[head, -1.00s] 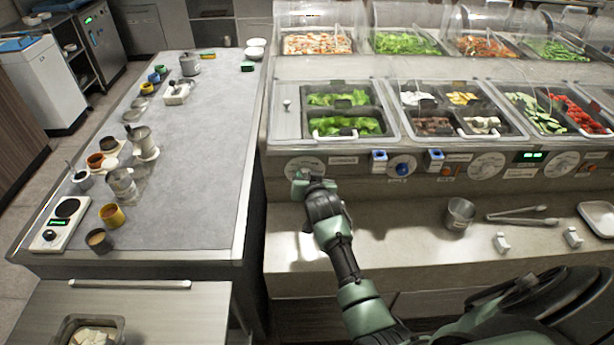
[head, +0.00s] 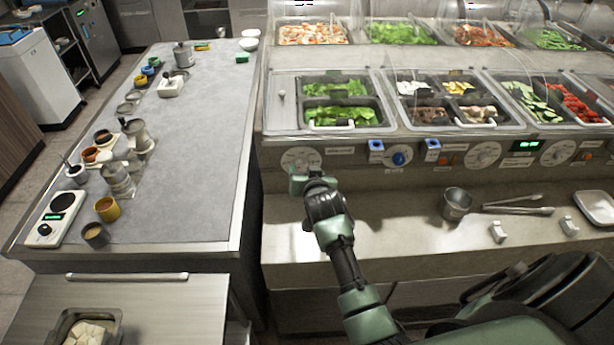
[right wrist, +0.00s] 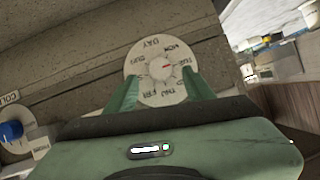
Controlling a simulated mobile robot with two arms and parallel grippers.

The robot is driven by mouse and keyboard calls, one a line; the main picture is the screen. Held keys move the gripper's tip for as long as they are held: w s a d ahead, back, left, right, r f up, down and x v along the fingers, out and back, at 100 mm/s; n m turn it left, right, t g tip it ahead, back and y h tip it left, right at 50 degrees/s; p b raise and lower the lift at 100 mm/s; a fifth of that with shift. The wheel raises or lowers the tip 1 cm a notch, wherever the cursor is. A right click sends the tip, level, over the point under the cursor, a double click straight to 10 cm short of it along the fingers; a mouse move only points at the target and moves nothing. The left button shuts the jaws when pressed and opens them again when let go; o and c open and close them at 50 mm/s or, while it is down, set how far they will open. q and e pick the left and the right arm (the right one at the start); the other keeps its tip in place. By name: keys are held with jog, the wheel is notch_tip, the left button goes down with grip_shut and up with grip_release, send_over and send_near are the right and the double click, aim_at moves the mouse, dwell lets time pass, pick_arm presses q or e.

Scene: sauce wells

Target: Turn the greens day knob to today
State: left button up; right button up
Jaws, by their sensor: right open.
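The greens day knob is a round pale dial (head: 300,159) on the counter's front panel, below the greens wells (head: 340,112). In the right wrist view the dial (right wrist: 152,86) appears upside down, with "DAY" and day names around its rim. A small red mark on its central knob (right wrist: 161,68) points right, toward about TUE; the exact setting is hard to read. My right gripper (head: 312,180) is open in front of the dial's lower part. In the right wrist view its two fingers (right wrist: 160,78) stand either side of the knob; contact cannot be told. My left gripper is out of view.
Similar dials (head: 484,155) and a blue knob (head: 399,158) sit farther right on the panel. A green-lit display (head: 527,145) is too small to read. A metal cup (head: 456,204) and tongs (head: 515,204) lie on the ledge at right.

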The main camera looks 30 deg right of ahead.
jog(key=shift+v, duration=2.15)
jog(key=shift+f, duration=0.1)
jog(key=s+a+f+n+g+y, duration=0.1)
jog(key=s+a+f+n+g, duration=0.15)
jog(key=s, duration=0.85)
jog(key=s+a+f+n+g+y, duration=0.2)
jog(key=s+a+n+g, duration=0.15)
jog(key=s, duration=0.65)
jog(key=s+a+f+n+g+y, duration=0.1)
jog(key=s+a+f+n+g, duration=0.2)
jog(key=s, duration=0.8)
notch_tip(320, 180, down, 27)
jog(key=s+g+b, duration=0.1)
jog(key=s+b, duration=0.1)
jog(key=b, duration=0.1)
jog(key=s+d+f+g+b, duration=0.1)
jog(key=s+d+f+b, duration=0.1)
jog(key=s+f, duration=1.4)
notch_tip(320, 180, down, 3)
jog(key=shift+s+f+m, duration=0.15)
jog(key=shift+s+m, duration=0.15)
jog(key=shift+s, duration=0.1)
